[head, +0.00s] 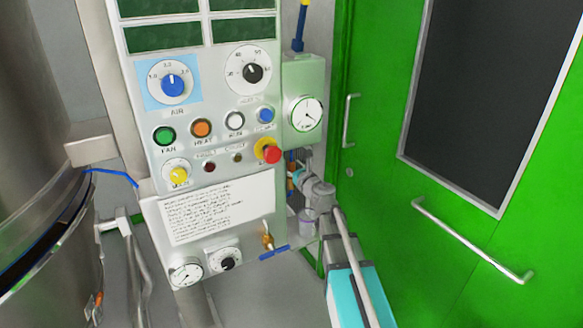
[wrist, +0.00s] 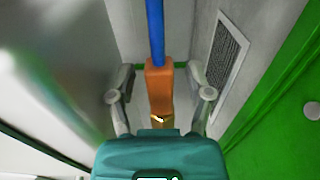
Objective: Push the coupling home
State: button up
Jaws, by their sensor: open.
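The coupling (wrist: 160,88) is an orange block in the middle of the wrist view, with a blue hose (wrist: 155,32) running up from its top. A small brass fitting (wrist: 158,119) shows at its lower end; whether it is fully seated cannot be told. My gripper (wrist: 160,70) is open, one grey finger on each side of the coupling, with visible gaps to both. In the head view my gripper (head: 305,162) is partly hidden below the gauge box, and only a small bit of orange shows beside it. The hose (head: 299,28) enters behind that box from above.
A control panel (head: 215,110) with knobs and a red stop button (head: 272,154) stands left of my arm. The gauge box (head: 303,80) hangs just above my gripper. A green door (head: 380,170) with handles is close on the right. A steel vessel (head: 50,240) stands far left.

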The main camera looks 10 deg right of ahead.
jog(key=shift+s, duration=0.1)
jog(key=v, duration=1.2)
dwell(0.4)
